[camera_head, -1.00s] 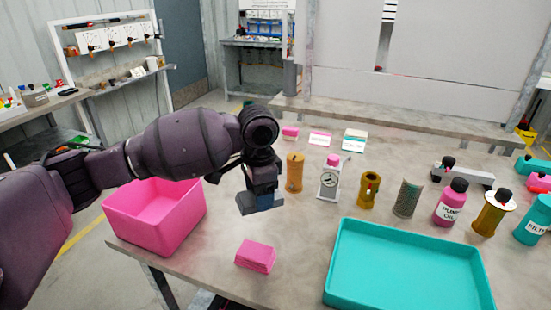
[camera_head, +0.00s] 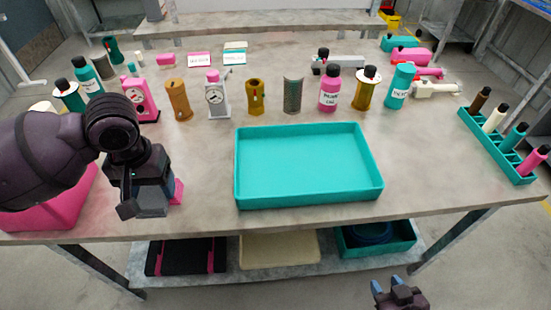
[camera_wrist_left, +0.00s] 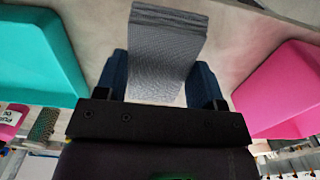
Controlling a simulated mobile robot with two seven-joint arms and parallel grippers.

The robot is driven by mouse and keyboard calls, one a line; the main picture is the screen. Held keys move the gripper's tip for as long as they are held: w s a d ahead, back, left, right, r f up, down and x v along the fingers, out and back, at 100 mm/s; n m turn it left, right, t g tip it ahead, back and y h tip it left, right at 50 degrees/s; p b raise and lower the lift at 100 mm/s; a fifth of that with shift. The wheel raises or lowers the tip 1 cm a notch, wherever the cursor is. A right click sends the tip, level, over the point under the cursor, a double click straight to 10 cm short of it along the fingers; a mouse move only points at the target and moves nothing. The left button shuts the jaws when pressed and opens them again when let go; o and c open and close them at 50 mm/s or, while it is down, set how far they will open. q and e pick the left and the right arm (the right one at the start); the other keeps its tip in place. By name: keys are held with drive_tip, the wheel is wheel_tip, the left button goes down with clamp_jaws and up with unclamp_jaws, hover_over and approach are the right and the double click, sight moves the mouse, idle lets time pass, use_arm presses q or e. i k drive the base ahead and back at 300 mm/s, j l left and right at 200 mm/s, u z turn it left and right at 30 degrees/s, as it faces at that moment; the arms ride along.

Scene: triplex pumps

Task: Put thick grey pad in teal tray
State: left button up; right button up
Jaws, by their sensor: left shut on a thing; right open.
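The thick grey pad (camera_wrist_left: 165,50) is a ribbed grey block between the two fingers of my left gripper (camera_wrist_left: 160,85) in the left wrist view. In the head view my left gripper (camera_head: 148,205) is shut on it above the table, left of the tray; the pad is hard to tell from the fingers there. The teal tray (camera_head: 308,160) lies empty on the table in the middle; it also shows at the left of the wrist view (camera_wrist_left: 40,50). My right gripper (camera_head: 400,292) is open and empty, low in front of the table.
A pink bin (camera_head: 50,212) stands at the table's left end, partly behind my left arm. A pink pad (camera_head: 178,191) shows beside my left gripper. Bottles and cylinders, such as a pink bottle (camera_head: 330,92), line up behind the tray. A teal rack (camera_head: 510,160) stands at right.

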sight(303, 166)
drive_tip(key=l+z, duration=0.2)
drive_tip(key=z, duration=0.15)
drive_tip(key=l+z, duration=0.2)
drive_tip(key=z, duration=0.15)
drive_tip(key=l+z, duration=0.15)
drive_tip(key=z, duration=0.2)
drive_tip(key=i, duration=0.05)
